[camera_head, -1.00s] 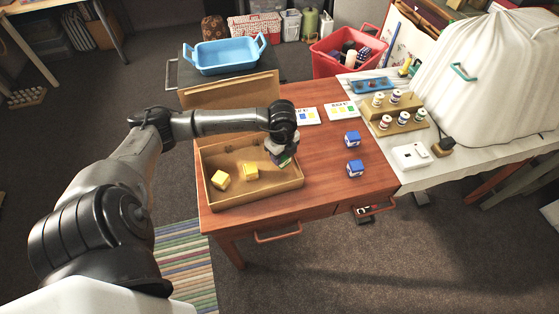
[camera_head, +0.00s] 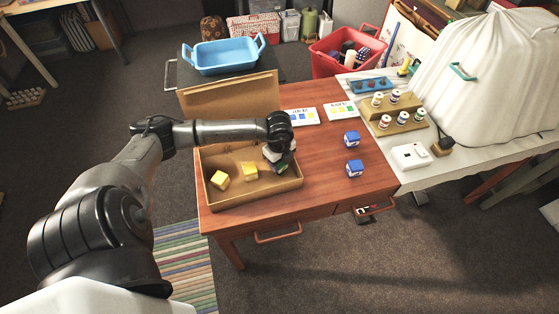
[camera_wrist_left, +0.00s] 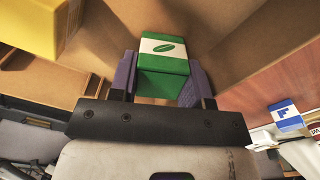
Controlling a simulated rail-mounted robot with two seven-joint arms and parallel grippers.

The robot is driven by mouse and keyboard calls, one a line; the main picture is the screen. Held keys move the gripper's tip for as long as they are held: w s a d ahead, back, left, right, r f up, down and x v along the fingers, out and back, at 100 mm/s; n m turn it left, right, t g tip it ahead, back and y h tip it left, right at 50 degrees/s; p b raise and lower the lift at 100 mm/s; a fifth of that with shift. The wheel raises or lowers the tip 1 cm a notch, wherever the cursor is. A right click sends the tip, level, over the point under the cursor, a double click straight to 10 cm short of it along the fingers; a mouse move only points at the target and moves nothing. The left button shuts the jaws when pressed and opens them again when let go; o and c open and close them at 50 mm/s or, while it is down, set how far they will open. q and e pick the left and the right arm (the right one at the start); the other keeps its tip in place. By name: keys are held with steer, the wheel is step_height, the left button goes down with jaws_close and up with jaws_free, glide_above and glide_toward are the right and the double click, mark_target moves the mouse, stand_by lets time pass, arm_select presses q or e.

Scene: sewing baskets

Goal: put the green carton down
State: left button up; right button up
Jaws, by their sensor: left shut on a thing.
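The green carton (camera_wrist_left: 163,62) has a white band with a leaf mark and sits between the two purple fingers of my left gripper (camera_wrist_left: 158,78) in the left wrist view. In the head view my left gripper (camera_head: 279,166) points down at the right end of the open brown box (camera_head: 252,200), and the carton is mostly hidden by it. I cannot tell whether the carton touches the box floor. Two yellow cartons (camera_head: 220,180) (camera_head: 250,172) lie in the box to the left of the gripper. My right gripper does not show.
The box's raised lid (camera_head: 230,95) stands behind it. Two blue cartons (camera_head: 351,139) (camera_head: 355,168) stand on the red-brown table (camera_head: 325,185) to the right. Two cards (camera_head: 303,116) (camera_head: 341,111) lie at the back. A spool rack (camera_head: 405,122) stands on the neighbouring table.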

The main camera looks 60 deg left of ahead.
arm_select(q)
steer(key=o, duration=0.6)
steer(key=shift+o, duration=0.2)
